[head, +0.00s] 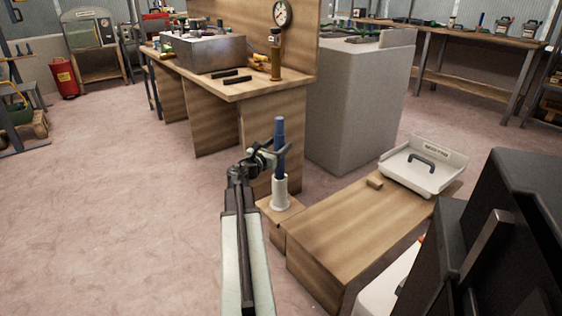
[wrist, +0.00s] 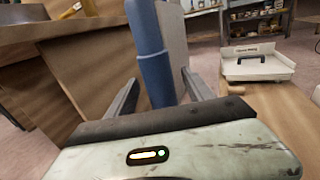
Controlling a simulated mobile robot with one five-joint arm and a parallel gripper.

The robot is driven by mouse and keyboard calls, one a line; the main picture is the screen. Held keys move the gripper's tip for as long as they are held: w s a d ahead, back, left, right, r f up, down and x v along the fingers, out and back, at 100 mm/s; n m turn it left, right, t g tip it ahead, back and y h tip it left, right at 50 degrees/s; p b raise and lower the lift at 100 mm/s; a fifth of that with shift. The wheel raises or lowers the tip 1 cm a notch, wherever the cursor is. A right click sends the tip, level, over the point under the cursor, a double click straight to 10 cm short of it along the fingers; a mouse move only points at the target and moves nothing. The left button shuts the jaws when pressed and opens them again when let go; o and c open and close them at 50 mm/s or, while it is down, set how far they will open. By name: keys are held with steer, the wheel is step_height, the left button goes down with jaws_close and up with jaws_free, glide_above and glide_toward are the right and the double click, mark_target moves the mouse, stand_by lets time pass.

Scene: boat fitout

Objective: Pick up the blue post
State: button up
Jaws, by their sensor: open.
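The blue post (head: 280,140) stands upright in a white cylindrical holder (head: 280,192) on a low wooden block. My gripper (head: 268,156) is open at the post's upper half, close beside it in the head view. In the wrist view the blue post (wrist: 152,60) rises between the two open fingers of my gripper (wrist: 158,88). The fingers stand apart from the post on both sides. The post's lower end is hidden in the holder, and the holder is hidden in the wrist view.
A low wooden bench (head: 350,235) extends right of the holder, with a small wooden block (head: 375,183) and a white tray with a dark handle (head: 423,180) on it. A wooden workbench (head: 275,95) and a grey cabinet (head: 355,110) stand behind.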

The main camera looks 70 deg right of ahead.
steer(key=d, duration=0.4)
steer(key=shift+s+d+r, duration=0.2)
steer(key=shift+s, duration=0.2)
steer(key=shift+a, duration=0.1)
jaws_close()
stand_by(0.8)
